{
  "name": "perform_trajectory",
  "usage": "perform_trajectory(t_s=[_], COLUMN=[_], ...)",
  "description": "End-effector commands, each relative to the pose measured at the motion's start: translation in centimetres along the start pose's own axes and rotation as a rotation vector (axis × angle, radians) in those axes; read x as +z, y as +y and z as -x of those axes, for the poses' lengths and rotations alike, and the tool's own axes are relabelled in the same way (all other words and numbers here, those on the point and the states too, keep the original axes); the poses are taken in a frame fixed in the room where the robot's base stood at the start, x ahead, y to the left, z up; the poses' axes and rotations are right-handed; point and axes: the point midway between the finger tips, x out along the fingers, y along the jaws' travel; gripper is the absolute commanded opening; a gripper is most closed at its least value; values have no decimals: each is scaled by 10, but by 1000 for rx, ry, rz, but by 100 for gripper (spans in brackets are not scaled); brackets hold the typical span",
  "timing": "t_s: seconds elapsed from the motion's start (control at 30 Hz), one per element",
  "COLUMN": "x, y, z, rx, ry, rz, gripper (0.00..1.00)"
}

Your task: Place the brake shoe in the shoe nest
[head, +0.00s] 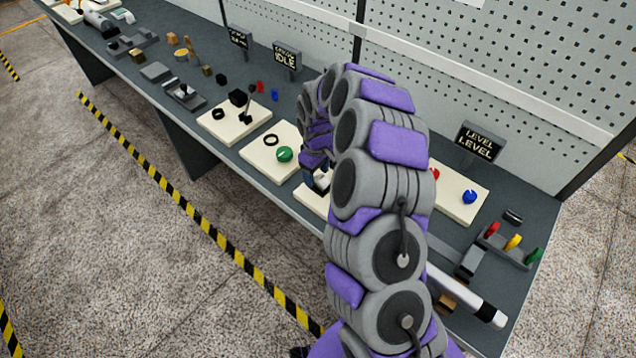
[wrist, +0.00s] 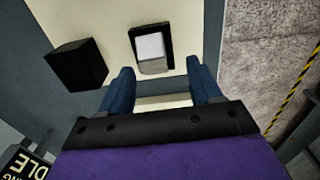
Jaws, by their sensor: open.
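My gripper (wrist: 161,84) is open, with its two blue fingers apart and nothing seen between them. Past the fingertips, on a cream board (wrist: 208,20), is a black-edged recess or holder (wrist: 136,38) with a white-topped grey block (wrist: 151,47) in or on it. I take these for the shoe nest and brake shoe, but cannot be sure. A black block (wrist: 78,65) stands on the board to the left, apart from the fingers. In the head view my gripper (head: 314,177) is low over a board, largely hidden by my arm.
The long grey bench (head: 290,205) holds more cream boards, one with a green knob (head: 284,154) and black ring (head: 270,140). A board with a blue knob (head: 470,197) lies right of my arm. Signs (head: 287,57) and a pegboard wall (head: 500,75) stand behind.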

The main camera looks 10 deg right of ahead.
Motion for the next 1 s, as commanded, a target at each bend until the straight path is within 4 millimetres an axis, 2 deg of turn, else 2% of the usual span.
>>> perform_trajectory(t_s=[0.17, 0.83, 1.0], x=[4, 1, 2], y=[5, 2, 3], z=[0, -1, -1], rx=[-5, -4, -6], ry=[5, 2, 2], rz=[-2, -1, -1], gripper=[64, 1, 0])
